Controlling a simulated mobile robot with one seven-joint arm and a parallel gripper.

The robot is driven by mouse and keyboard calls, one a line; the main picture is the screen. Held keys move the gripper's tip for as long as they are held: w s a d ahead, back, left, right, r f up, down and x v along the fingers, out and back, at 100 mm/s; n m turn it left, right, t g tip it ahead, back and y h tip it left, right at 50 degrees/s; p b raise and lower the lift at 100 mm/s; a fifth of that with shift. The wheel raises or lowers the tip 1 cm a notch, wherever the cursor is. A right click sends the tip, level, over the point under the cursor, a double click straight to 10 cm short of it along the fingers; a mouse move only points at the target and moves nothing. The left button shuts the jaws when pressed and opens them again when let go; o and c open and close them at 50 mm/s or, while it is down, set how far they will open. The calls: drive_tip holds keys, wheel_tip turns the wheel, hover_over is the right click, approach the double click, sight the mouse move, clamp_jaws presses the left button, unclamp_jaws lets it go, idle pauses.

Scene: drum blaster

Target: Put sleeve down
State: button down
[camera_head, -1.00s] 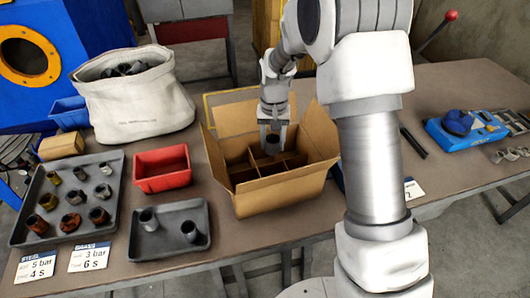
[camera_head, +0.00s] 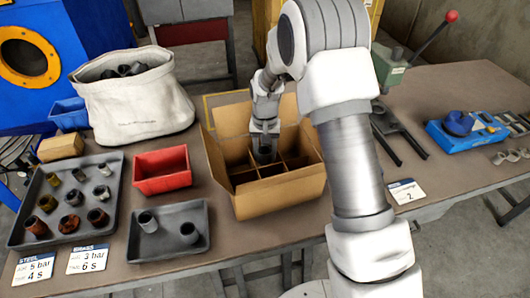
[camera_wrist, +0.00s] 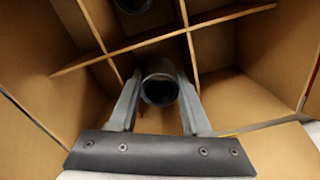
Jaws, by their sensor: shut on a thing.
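My gripper (camera_head: 264,146) is shut on a dark grey sleeve (camera_head: 265,154) inside the open cardboard box (camera_head: 280,198). In the wrist view the sleeve (camera_wrist: 160,82) sits between the two fingers, its open end facing the camera. Brown dividers (camera_wrist: 140,40) split the box into compartments. The held sleeve is close to a divider; I cannot tell whether it touches the box floor. Another dark sleeve (camera_wrist: 133,3) shows in a compartment at the top of the wrist view.
A small dark tray (camera_head: 165,248) with two sleeves lies left of the box. A red bin (camera_head: 162,170), a larger tray of several sleeves (camera_head: 108,225) and a white cloth bag (camera_head: 135,112) stand further left. A blue tool (camera_head: 460,130) is at the right.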

drive_tip(key=shift+f, duration=0.45)
drive_tip(key=c, duration=0.6)
unclamp_jaws()
drive_tip(key=shift+r, duration=0.1)
